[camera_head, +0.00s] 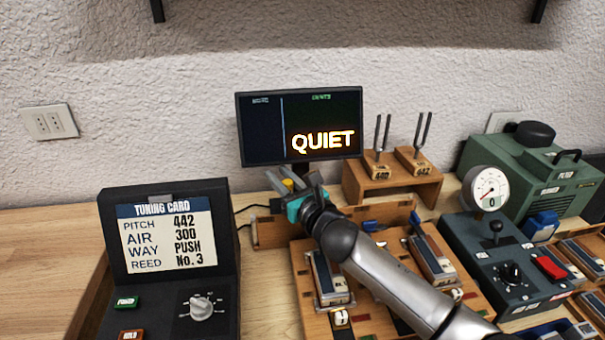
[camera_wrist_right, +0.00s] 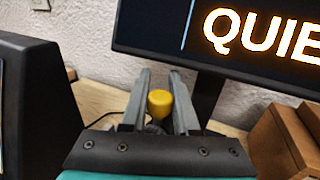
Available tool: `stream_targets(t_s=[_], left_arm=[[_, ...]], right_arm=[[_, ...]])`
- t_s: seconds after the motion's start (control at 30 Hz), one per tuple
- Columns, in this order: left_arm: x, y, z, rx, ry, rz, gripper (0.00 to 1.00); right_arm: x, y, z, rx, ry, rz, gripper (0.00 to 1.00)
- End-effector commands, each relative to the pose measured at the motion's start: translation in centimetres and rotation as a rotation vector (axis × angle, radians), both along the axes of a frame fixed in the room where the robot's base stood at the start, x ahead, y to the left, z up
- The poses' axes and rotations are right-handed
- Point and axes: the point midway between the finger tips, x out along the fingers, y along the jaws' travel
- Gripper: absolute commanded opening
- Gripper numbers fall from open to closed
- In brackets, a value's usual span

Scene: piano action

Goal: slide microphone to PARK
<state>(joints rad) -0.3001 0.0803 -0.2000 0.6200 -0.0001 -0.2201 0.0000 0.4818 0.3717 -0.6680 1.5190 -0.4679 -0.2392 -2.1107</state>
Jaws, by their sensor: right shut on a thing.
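My right gripper (camera_head: 290,186) is below the monitor, at the back left of the wooden board. It is shut on a small yellow-topped piece (camera_wrist_right: 159,103), which sits between the two grey fingers in the right wrist view. The yellow also shows as a small spot in the head view (camera_head: 287,184). This piece appears to be the microphone; its lower part is hidden by the gripper. A wooden rail (camera_head: 268,233) runs along the back of the board, partly hidden behind my right arm. I cannot read a PARK mark. My left gripper is not in view.
The monitor (camera_head: 262,128) reads QUIET, close behind the gripper. A tuning-card console (camera_head: 113,255) stands left, a wooden stand (camera_head: 352,187) with two tuning forks right. A gauge box (camera_head: 463,240) and green machine (camera_head: 485,155) stand farther right. The table's far left is clear.

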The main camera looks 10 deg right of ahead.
Motion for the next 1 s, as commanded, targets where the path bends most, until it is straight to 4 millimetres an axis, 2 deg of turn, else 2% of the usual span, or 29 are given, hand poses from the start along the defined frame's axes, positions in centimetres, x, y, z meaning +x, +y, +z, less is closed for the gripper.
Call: stream_targets(t_s=[0.03,0.1,0.23,0.63,0.67,0.9,1.0], left_arm=[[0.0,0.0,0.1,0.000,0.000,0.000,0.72],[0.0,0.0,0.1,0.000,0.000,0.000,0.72],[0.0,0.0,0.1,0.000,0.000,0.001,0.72],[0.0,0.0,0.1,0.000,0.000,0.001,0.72],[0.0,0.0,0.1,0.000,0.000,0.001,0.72],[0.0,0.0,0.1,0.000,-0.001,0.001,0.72],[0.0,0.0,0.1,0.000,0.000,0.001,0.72]], right_arm=[[0.0,1.5,0.0,0.005,0.002,0.004,0.00],[0.0,3.0,0.0,0.003,0.000,0.003,0.00],[0.0,4.8,0.0,0.002,0.001,0.001,0.00],[-0.1,5.7,0.0,0.001,-0.001,0.004,0.00],[-0.1,5.7,0.0,0.002,-0.001,0.005,0.32],[0.0,5.6,0.1,0.001,-0.002,0.003,0.59],[0.0,5.5,0.1,0.000,-0.001,0.001,0.59]])
